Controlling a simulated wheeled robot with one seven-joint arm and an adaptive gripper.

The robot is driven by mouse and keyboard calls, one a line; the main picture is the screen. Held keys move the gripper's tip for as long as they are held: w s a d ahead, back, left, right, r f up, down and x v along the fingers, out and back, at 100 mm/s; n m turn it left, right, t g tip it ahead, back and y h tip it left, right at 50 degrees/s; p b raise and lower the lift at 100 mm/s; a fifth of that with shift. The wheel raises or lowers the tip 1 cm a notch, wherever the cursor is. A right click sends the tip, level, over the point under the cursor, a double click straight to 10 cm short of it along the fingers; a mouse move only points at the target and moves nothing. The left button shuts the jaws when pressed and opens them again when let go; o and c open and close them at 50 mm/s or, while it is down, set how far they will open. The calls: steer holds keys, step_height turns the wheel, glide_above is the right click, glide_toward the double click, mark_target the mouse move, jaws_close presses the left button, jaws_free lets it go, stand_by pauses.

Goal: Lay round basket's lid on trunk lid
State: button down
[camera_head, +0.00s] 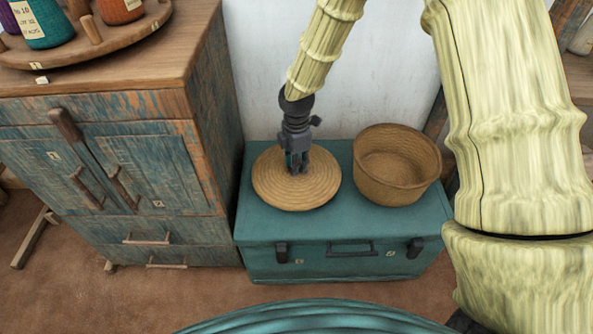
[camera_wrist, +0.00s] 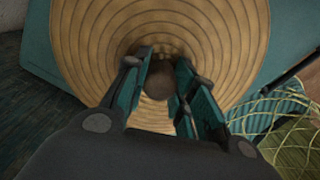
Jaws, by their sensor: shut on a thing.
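The round basket's lid (camera_head: 268,190) is a flat woven disc with coiled rings, and it shows at the left part of the teal trunk's lid (camera_head: 345,222). I cannot tell whether it touches the trunk lid or hangs just above it. My gripper (camera_head: 298,168) is over the disc's middle, shut on its knob. In the wrist view the woven lid (camera_wrist: 225,45) fills most of the picture, with the round dark knob (camera_wrist: 160,80) between my fingers. The open round basket (camera_head: 398,178) stands uncovered on the right part of the trunk lid and looks empty.
A worn blue wooden cabinet (camera_head: 150,170) stands close to the trunk's left, with a round wooden rack (camera_head: 95,45) of thread spools on top. A white wall (camera_head: 250,60) is behind the trunk. Coiled teal material (camera_head: 310,318) lies in front.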

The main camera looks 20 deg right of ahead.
step_height(320, 180, down, 4)
steer(key=shift+r+b, duration=0.25)
steer(key=shift+b, duration=0.35)
steer(key=shift+r, duration=0.1)
steer(key=c, duration=1.2)
jaws_free()
steer(key=shift+o, duration=0.2)
step_height(320, 180, up, 12)
steer(key=p, duration=0.3)
steer(key=shift+p, duration=0.3)
steer(key=shift+r, duration=0.1)
